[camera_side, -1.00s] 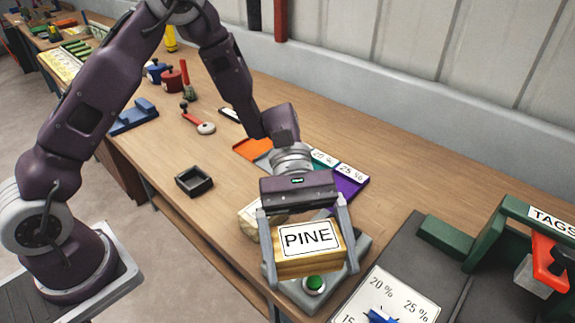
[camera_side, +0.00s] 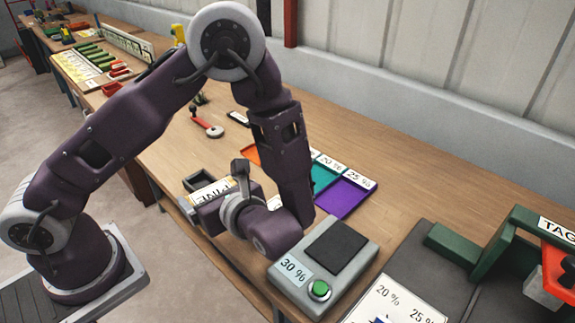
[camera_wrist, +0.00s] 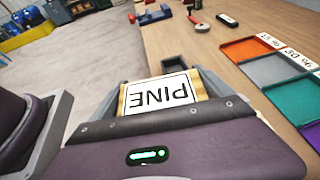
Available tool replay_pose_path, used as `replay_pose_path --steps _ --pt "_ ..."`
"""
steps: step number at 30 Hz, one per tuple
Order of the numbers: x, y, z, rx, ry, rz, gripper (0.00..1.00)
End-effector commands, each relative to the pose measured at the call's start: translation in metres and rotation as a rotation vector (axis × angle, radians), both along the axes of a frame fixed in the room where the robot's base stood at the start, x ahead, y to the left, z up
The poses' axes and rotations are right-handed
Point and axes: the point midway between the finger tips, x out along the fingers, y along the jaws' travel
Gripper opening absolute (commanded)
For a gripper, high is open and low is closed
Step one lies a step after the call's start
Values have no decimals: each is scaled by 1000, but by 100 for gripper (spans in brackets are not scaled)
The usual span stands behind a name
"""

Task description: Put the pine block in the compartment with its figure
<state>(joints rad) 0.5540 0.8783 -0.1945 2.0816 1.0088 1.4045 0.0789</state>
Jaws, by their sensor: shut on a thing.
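The pine block, pale wood with a white PINE label, is in my gripper (camera_side: 214,190). The block (camera_side: 210,192) is partly hidden by my wrist in the side view, and its label shows between the fingers in the wrist view (camera_wrist: 162,95). The gripper is shut on it, above the table's front edge. The grey meter (camera_side: 290,291) has an empty dark pad, a green button and a reading of 30 %. The compartments are orange (camera_wrist: 250,47), grey (camera_wrist: 275,68), teal (camera_wrist: 301,98) and purple (camera_side: 346,197). The grey one's label appears to read 30 %; teal reads 20 % and purple 25 %.
A small dark tray (camera_side: 200,179) stands near the front edge, close to my gripper. A red-handled tool (camera_side: 208,127) lies farther back. A green stand with a TAGS sign (camera_side: 510,235) and a sheet of figures (camera_side: 395,303) are at the right. Bare wood lies behind the compartments.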

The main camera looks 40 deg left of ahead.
Motion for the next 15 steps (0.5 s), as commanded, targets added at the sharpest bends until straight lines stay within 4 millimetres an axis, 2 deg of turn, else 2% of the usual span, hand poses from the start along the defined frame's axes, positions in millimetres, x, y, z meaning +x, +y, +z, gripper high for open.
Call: replay_pose_path --steps 6,9,15 --pt "59 -8 10 2 -2 -385 34" --pt "80 -18 13 4 0 -525 34" --pt "108 -39 18 4 2 -727 34"
